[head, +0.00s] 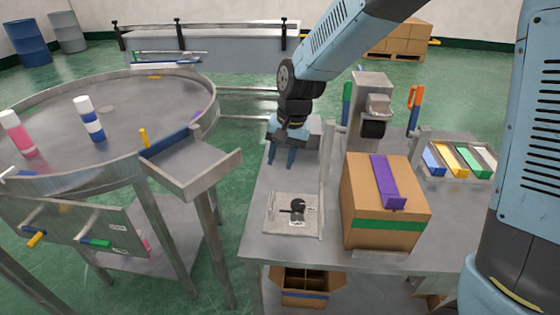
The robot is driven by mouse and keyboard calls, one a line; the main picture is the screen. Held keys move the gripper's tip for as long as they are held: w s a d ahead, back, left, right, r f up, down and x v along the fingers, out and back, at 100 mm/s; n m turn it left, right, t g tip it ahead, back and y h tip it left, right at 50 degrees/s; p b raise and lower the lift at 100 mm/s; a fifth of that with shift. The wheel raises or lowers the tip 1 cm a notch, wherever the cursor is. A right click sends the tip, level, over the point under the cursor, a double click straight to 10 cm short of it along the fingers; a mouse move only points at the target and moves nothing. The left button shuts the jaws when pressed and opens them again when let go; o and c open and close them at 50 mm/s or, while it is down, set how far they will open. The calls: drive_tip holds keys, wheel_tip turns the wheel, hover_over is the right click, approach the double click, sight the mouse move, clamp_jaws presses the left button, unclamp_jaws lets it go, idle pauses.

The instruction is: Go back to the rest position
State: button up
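My gripper (281,163) hangs from my blue arm, pointing down over the back left part of the steel workbench (265,225). Its two blue fingers are apart, with nothing visible between them. It is behind a pale square plate (279,225) that carries a small black knob-like part (297,207). I cannot tell how high the fingertips are above the bench. My arm hides part of the background.
A cardboard box (367,222) with a purple strip stands right of the plate. A grey press-like machine (370,95) stands behind it. Colored bins (460,160) are at right. A round table (60,115) with bottles and a metal chute (190,165) are at left.

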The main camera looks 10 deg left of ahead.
drive_tip(key=s+d+r+t, duration=0.1)
drive_tip(key=d+r+t, duration=0.1)
drive_tip(key=d+r, duration=0.6)
drive_tip(key=s+d+r+t, duration=0.1)
drive_tip(key=d+r, duration=0.4)
drive_tip(key=d, duration=0.6)
drive_tip(key=s+d+r+t+h, duration=0.1)
drive_tip(key=s+d+r, duration=0.1)
drive_tip(key=s+d, duration=0.4)
drive_tip(key=s+d+r+t+h, duration=0.1)
drive_tip(key=s+d+r, duration=0.1)
drive_tip(key=s+d, duration=0.4)
drive_tip(key=d, duration=0.3)
drive_tip(key=shift+s+r+m+t, duration=0.2)
drive_tip(key=shift+r+m+t, duration=0.2)
